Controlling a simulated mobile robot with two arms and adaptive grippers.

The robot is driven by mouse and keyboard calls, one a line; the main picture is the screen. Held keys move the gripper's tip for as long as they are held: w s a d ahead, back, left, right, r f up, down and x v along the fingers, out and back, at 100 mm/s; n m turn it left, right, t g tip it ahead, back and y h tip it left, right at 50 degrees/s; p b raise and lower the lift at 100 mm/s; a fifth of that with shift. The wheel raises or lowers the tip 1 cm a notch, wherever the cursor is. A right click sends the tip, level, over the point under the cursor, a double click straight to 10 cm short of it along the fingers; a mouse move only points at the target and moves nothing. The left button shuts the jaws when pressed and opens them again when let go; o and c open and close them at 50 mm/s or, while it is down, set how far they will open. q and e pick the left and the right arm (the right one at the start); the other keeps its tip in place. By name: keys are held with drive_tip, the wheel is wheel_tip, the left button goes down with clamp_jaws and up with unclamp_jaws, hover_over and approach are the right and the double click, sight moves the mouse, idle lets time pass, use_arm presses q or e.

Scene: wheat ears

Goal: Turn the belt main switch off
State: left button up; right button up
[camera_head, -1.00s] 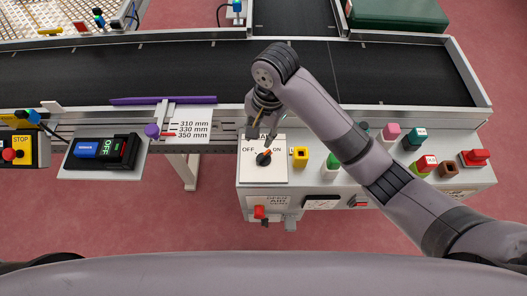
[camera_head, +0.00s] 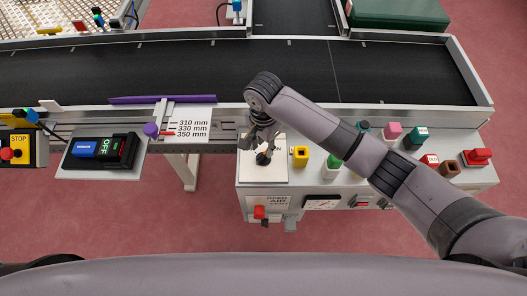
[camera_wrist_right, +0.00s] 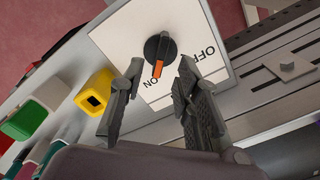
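The belt main switch is a black rotary knob (camera_wrist_right: 159,47) with an orange pointer, on a white plate (camera_wrist_right: 118,38) marked OFF and ON. In the right wrist view the pointer points toward the ON label. In the head view the knob (camera_head: 263,159) is partly covered by my right gripper (camera_head: 264,146), and the labels are hidden. In the right wrist view my right gripper (camera_wrist_right: 160,72) is open, its fingertips apart with the pointer end between them in the picture. Contact with the knob cannot be told. My left gripper is not in view.
A yellow square socket piece (camera_head: 300,157) stands close right of the plate, with several coloured buttons farther right. The conveyor belt (camera_head: 200,68) and its metal rail lie behind.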

sight(263, 155)
drive_tip(key=shift+f, duration=2.15)
clamp_jaws()
